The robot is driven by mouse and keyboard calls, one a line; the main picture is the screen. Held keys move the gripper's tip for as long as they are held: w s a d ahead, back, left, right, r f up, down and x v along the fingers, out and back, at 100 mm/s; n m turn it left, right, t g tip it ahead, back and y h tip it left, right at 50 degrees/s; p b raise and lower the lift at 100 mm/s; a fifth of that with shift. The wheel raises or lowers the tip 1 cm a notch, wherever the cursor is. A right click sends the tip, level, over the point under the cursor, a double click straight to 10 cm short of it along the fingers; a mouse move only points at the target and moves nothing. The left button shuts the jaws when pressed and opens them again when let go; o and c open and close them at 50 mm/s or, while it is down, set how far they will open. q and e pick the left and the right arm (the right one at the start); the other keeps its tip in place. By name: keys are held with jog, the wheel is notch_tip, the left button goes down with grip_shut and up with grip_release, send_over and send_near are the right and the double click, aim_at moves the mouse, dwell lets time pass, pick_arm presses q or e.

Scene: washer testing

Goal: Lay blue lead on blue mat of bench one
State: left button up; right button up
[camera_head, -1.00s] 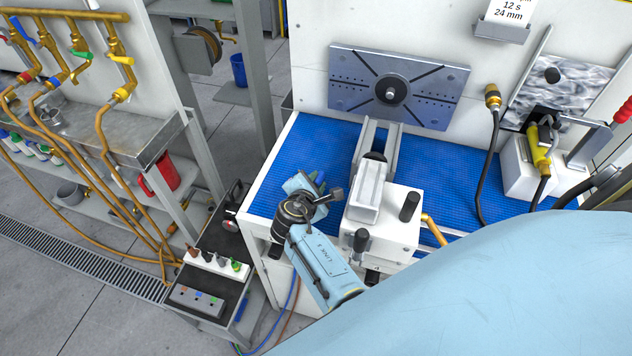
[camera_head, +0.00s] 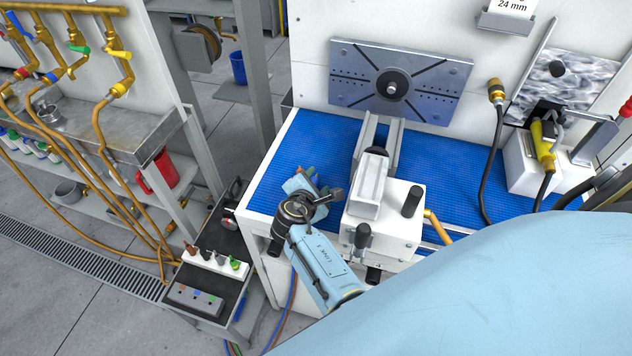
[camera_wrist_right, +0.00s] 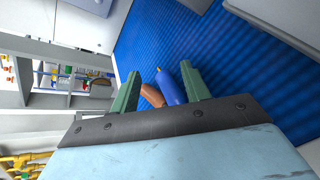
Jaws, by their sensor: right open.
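The blue mat (camera_head: 280,165) covers the top of the bench. My right gripper (camera_head: 318,182) is low over the mat's front left part, left of the white vise-like block. In the right wrist view its two green fingers (camera_wrist_right: 160,90) are spread apart. The blue lead's plug (camera_wrist_right: 169,88), with a yellow tip, shows between the fingers against the mat, with a gap to each side. A brown plug (camera_wrist_right: 152,95) lies beside it, nearer the left finger. Whether the plugs rest fully on the mat cannot be told. My left gripper is not in view.
A white block with black knobs (camera_head: 385,215) stands right of the gripper. A slotted grey plate (camera_head: 400,82) is behind it. A yellow-handled tool (camera_head: 542,145) is at the right. A small cart (camera_head: 215,262) with several plugs stands left. The mat's back left is clear.

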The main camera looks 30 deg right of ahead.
jog(key=p+v, duration=0.7)
jog(key=v, duration=0.6)
jog(key=shift+a, duration=0.2)
jog(key=shift+s, duration=0.15)
